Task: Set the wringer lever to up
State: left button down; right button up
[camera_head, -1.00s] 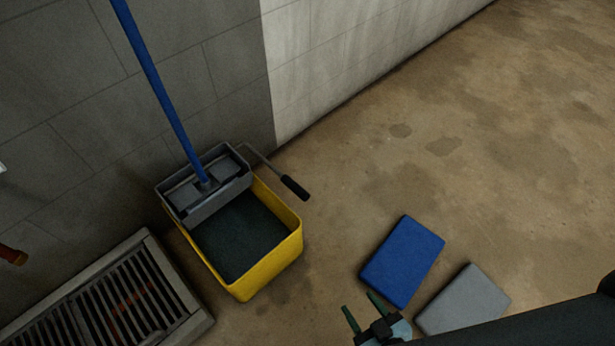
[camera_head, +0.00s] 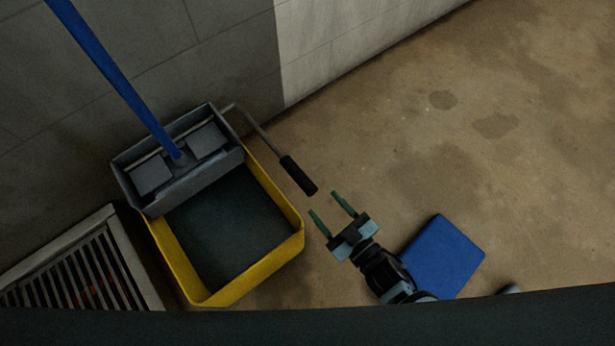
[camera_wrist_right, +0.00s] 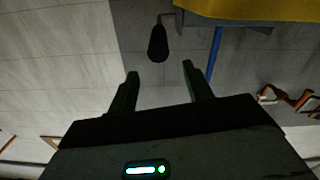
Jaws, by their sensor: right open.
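The wringer lever (camera_head: 268,142) is a thin grey rod with a black grip (camera_head: 298,175). It runs from the side of the grey wringer (camera_head: 178,163), slanting down to the right in the head view. The wringer sits on a yellow bucket (camera_head: 250,274). My right gripper (camera_head: 331,204) is open and empty, its green fingers pointing toward the grip with a small gap left. In the right wrist view the black grip (camera_wrist_right: 157,44) shows beyond and between the open fingertips (camera_wrist_right: 160,70). My left gripper is not in view.
A blue mop handle (camera_head: 115,75) rises from the wringer near the grey wall. A floor grate (camera_head: 136,262) lies left of the bucket. A blue slab (camera_head: 447,256) lies on the floor below my right wrist. The floor at right is clear.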

aim_at(307, 185)
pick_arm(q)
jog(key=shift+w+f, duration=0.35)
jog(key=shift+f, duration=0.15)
pick_arm(e)
jog(key=shift+w+a+f, duration=0.1)
jog(key=shift+w+f, duration=0.25)
jog(key=shift+f, duration=0.25)
jog(key=shift+b+x, duration=1.6)
jog(key=shift+x, duration=2.25)
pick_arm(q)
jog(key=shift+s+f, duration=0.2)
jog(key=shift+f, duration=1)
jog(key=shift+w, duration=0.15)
pick_arm(e)
grip_shut()
